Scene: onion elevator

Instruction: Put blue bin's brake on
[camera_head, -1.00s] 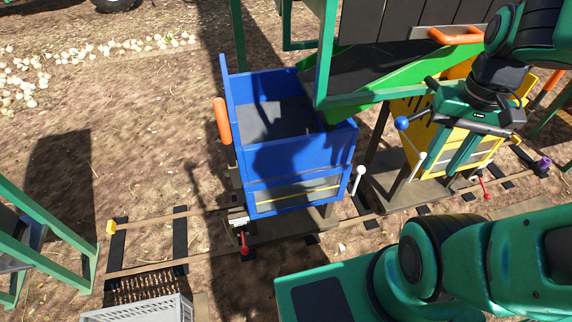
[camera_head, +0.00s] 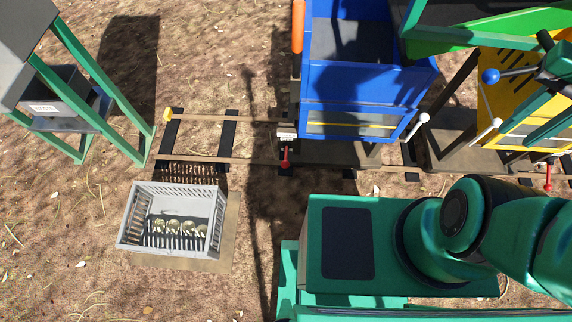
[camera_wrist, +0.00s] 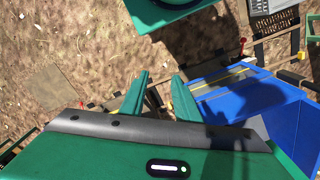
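The blue bin (camera_head: 360,75) stands on a cart on the rails, upper right of centre in the head view. It also shows at the right in the wrist view (camera_wrist: 245,108). A red lever (camera_head: 286,155) sits by a small white block at the cart's lower left; the wrist view shows this lever too (camera_wrist: 242,46). A white-knobbed lever (camera_head: 422,118) is at the bin's right side. My gripper (camera_head: 546,132) is by the yellow bin, partly cut off at the right edge. In the wrist view my gripper (camera_wrist: 162,76) is open and empty, apart from the red lever.
The yellow bin (camera_head: 498,95) stands on the rails at the right, with its own red lever (camera_head: 548,176). A grey crate (camera_head: 130,222) lies on the ground at lower left. A green-framed stand (camera_head: 85,75) is at upper left.

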